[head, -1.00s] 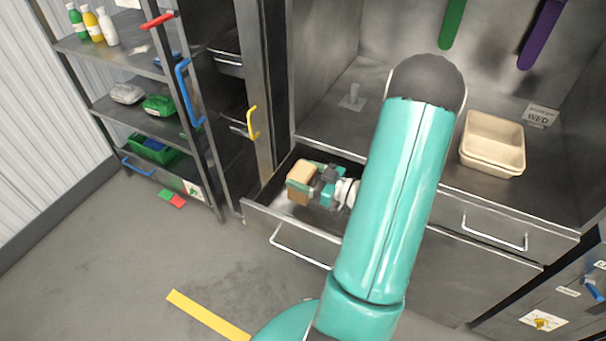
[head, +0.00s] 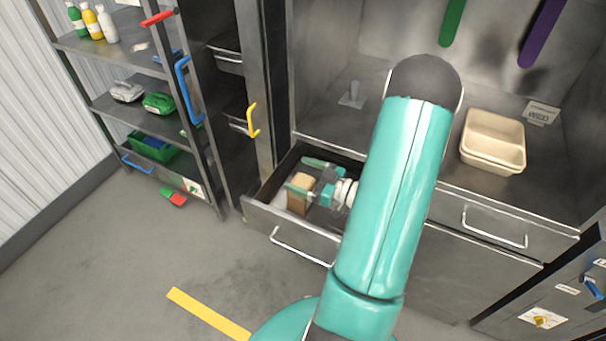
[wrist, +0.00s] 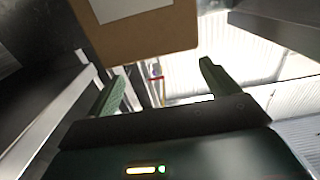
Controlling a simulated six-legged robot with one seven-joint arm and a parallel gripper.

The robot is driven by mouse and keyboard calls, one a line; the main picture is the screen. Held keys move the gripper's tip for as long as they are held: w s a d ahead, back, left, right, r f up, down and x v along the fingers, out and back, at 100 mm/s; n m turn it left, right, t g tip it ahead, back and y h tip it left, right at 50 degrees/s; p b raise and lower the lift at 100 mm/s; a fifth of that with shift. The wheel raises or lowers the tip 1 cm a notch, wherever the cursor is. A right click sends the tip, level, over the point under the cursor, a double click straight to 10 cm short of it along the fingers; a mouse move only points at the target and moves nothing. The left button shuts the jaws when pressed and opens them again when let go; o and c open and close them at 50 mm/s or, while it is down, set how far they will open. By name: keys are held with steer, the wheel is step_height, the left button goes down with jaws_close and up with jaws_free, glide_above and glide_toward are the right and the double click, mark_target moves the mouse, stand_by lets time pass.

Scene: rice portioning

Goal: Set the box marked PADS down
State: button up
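The brown cardboard box (head: 300,195) is in the open drawer (head: 293,219), near its front wall. In the wrist view the box (wrist: 160,32) shows a white label, with no readable writing. My gripper (head: 308,176) is low over the drawer with its fingers spread; one finger passes close by the top of the box in the head view. In the wrist view my gripper (wrist: 160,78) has an empty gap between its fingers, and the box is beyond the tips. Whether a finger still touches it, and the box's underside, I cannot tell.
A beige tub (head: 493,140) stands on the steel counter at right. A yellow-handled cabinet (head: 253,121) and a shelf rack (head: 100,107) are left of the drawer. The drawer's silver handle (head: 300,248) juts out.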

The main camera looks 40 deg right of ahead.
steer(key=shift+r, duration=0.5)
steer(key=v, duration=1.2)
steer(key=w+d+r+g+h, duration=0.1)
steer(key=w+r+g+h, duration=0.35)
steer(key=w, duration=0.75)
steer(key=w+a+r+m+h, duration=0.1)
steer(key=w+a+r+h, duration=0.15)
steer(key=r, duration=0.35)
steer(key=w+a+r+m+h, duration=0.1)
steer(key=w+a+r+h, duration=0.15)
steer(key=r+h, duration=0.2)
steer(key=s+a+r+g+y, duration=0.1)
steer(key=s+a+r+g, duration=0.1)
steer(key=s+a, duration=0.3)
steer(key=s+a+r+m+g+y, duration=0.1)
steer(key=s+a, duration=0.4)
steer(key=a, duration=0.8)
steer(key=s+a+r+m+g+y, duration=0.1)
steer(key=s+a+r+g+y, duration=0.2)
steer(key=s+a, duration=0.3)
steer(key=a+g, duration=0.1)
steer(key=a, duration=0.2)
steer(key=shift+a+r, duration=0.2)
steer(key=shift+r, duration=0.05)
